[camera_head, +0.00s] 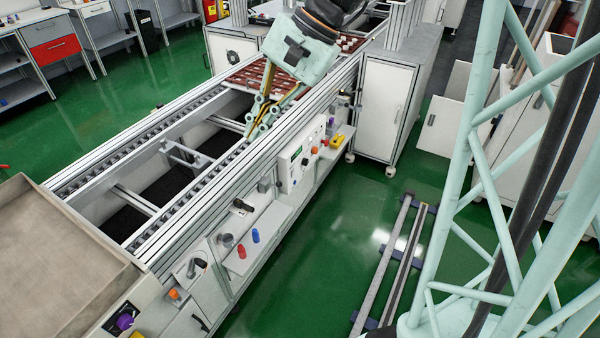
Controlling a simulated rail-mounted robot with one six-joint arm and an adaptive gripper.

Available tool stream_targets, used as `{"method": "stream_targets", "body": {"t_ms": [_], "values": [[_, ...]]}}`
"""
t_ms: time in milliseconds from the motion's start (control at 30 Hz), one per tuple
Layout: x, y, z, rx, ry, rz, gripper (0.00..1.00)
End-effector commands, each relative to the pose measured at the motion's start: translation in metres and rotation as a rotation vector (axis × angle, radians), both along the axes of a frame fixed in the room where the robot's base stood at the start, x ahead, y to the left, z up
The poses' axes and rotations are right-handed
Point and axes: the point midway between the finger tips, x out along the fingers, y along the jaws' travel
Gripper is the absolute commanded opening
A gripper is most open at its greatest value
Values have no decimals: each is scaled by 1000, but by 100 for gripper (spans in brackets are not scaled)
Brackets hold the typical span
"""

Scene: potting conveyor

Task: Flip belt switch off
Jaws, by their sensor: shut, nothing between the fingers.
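My gripper (252,133) is near the middle of the picture, pointing down over the conveyor's near side rail. Its yellow-and-teal fingers are shut and hold nothing. A white control panel (291,172) with small buttons and a dark green display is fixed to the conveyor's near side, below and right of the fingertips. The belt switch is too small to make out for certain among the controls. The fingertips look apart from the panel, but their exact height over the rail is hard to judge. The conveyor (150,225) runs from lower left to upper right.
A reddish-brown slatted tray (247,76) lies on the conveyor behind my gripper. A shelf (268,222) below the panel holds red and blue small items. A large grey tray (60,250) stands at lower left. Green floor (350,215) is open right of the conveyor.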

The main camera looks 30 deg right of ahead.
Motion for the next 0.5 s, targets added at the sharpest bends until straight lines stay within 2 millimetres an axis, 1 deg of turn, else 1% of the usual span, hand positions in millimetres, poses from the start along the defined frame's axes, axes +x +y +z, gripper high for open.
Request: {"method": "stream_targets", "body": {"t_ms": [33, 500], "values": [[6, -3, -4, 12, 8, -17, 0], [58, -26, -35, 116, 61, -170, 0]]}}
